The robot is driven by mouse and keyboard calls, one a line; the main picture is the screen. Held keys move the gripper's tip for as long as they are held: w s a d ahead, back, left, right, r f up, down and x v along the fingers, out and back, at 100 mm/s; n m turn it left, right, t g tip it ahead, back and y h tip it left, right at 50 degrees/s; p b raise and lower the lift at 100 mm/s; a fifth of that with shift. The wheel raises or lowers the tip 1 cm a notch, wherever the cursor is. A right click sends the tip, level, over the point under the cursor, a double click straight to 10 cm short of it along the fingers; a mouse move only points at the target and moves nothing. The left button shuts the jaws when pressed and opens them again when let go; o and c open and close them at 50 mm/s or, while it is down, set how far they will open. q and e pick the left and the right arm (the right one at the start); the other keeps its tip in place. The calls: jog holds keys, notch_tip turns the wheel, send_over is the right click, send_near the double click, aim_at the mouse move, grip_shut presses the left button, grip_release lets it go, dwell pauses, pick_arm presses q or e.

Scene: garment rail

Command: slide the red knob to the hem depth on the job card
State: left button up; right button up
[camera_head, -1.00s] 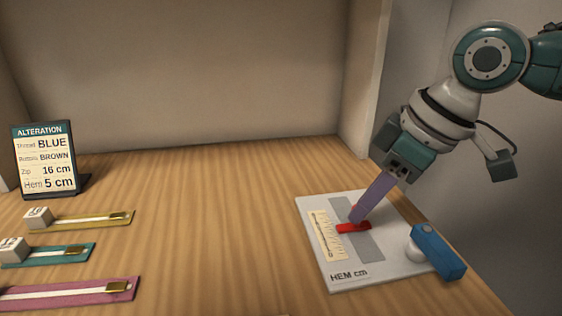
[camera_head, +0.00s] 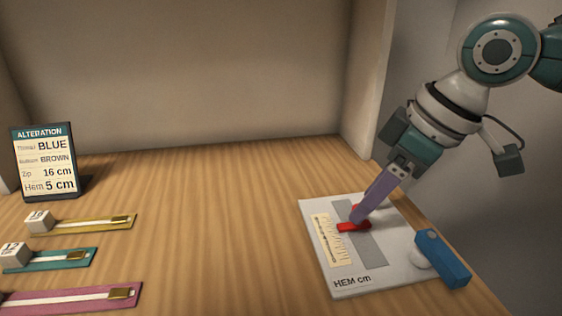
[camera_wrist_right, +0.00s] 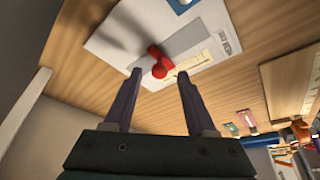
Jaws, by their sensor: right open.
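The red knob (camera_head: 354,226) sits on the grey slot of a white board marked HEM cm, beside a cream scale (camera_head: 331,240); its pointer reaches toward the scale. The scale figures are too small to read. My right gripper (camera_head: 360,217) reaches down at the knob with purple fingers, partly hiding it. In the right wrist view the gripper (camera_wrist_right: 159,75) is open, with the red knob (camera_wrist_right: 158,66) between or just beyond its fingertips; I cannot tell whether they touch. The job card (camera_head: 45,160) at the far left reads Hem 5 cm. My left gripper is out of view.
A blue-handled piece (camera_head: 442,258) is at the board's (camera_head: 395,275) right edge. Yellow (camera_head: 85,221), teal (camera_head: 60,258) and pink (camera_head: 75,296) zips lie at left, with white blocks on the first two. The middle of the table is clear. Walls stand behind and right.

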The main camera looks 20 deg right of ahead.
jog(key=p+v, duration=0.2)
jog(key=v, duration=0.7)
jog(key=shift+f, duration=0.1)
